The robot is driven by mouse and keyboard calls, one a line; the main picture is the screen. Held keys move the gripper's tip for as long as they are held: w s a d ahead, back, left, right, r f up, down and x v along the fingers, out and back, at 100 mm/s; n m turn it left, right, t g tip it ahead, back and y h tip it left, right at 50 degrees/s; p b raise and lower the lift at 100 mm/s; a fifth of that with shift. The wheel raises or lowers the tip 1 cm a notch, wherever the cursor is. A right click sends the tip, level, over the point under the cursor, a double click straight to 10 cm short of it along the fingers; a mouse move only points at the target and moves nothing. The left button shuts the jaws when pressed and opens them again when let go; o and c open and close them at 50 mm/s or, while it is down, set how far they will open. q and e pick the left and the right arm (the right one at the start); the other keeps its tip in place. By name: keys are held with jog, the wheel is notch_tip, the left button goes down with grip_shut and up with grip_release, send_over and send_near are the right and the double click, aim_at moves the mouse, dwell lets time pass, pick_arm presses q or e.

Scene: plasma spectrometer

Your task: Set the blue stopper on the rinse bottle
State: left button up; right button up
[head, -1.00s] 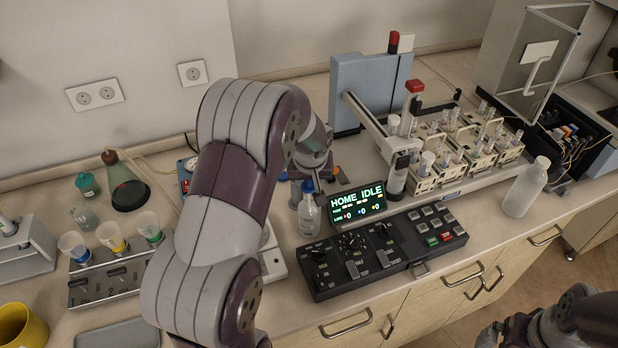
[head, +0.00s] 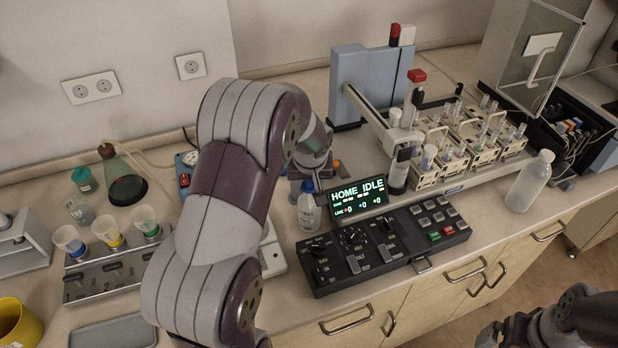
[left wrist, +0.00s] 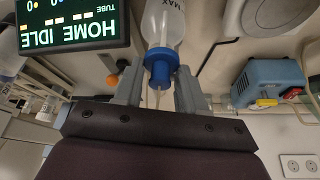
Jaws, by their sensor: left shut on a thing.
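The clear rinse bottle (head: 309,213) stands left of the lit display, and its MAX mark shows in the left wrist view (left wrist: 165,22). The blue stopper (head: 307,187) is at the bottle's mouth; in the left wrist view it (left wrist: 160,66) appears to meet the neck, its thin tip pointing towards my palm. My left gripper (left wrist: 160,88) is shut on the stopper, with one grey finger on each side. In the head view my left arm partly hides this gripper. My right gripper (head: 488,338) is at the bottom right, dark and cut off, away from the bottle.
The display (head: 358,197) and black control panel (head: 385,245) are close to the bottle's right and front. An autosampler with tube racks (head: 440,150) is behind right. A capped bottle (head: 530,180) stands farther right. A rack of cups (head: 110,270) is at the left.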

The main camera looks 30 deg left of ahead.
pick_arm(q)
jog(key=shift+f+b, duration=0.5)
jog(key=shift+f, duration=0.1)
jog(key=o, duration=0.9)
jog(key=shift+o, duration=1.1)
jog(key=shift+s+a, duration=0.1)
jog(key=b+v, duration=0.1)
jog(key=v, duration=1.1)
jog(key=shift+r+b, duration=0.3)
jog(key=shift+r, duration=0.05)
